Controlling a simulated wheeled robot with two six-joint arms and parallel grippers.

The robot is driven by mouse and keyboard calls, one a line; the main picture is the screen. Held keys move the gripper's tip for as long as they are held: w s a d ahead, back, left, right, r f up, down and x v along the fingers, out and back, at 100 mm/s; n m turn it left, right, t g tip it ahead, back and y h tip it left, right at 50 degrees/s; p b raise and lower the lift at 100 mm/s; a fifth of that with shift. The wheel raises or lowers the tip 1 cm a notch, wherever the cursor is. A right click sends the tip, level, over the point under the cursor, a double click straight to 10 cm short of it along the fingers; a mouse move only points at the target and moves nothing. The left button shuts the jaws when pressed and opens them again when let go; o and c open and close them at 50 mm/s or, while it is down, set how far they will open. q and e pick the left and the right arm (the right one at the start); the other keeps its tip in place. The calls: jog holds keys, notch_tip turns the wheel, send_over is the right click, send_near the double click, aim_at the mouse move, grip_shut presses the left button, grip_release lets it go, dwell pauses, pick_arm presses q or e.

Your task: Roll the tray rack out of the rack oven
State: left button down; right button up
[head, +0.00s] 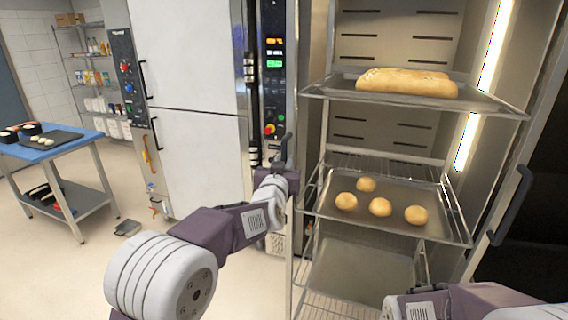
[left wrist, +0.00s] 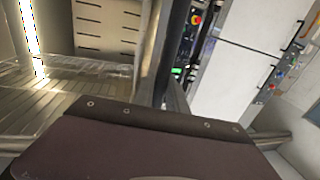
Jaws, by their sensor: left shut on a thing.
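The tray rack (head: 310,175) stands in the open rack oven (head: 400,20), in front of its lit back wall. Its upper tray (head: 495,101) bears long loaves (head: 405,82). The tray below it (head: 440,224) bears several round buns (head: 380,207). A lower tray (head: 360,275) looks empty. My left gripper (head: 284,160) is at the rack's left front upright and shut on the rack; the exact contact is hard to see. In the left wrist view the dark gripper body hides the grip, and a rack shelf (left wrist: 50,105) shows at left. My right gripper is out of view.
The oven door with a dark handle (head: 512,205) is open at right. A control panel (head: 272,70) and white cabinet (head: 190,60) stand left of the oven. A blue-topped table (head: 70,150) is at far left. The floor between table and cabinet is mostly clear.

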pick_arm(q)
jog(key=shift+r, duration=0.25)
jog(key=c, duration=1.3)
grip_release()
jog(key=shift+c, duration=0.2)
jog(key=shift+s+f, duration=0.15)
jog(key=s+a+b, duration=0.1)
jog(key=s, duration=0.7)
jog(key=shift+s+b, duration=0.35)
jog(key=shift+s, duration=0.05)
jog(key=shift+a, duration=0.1)
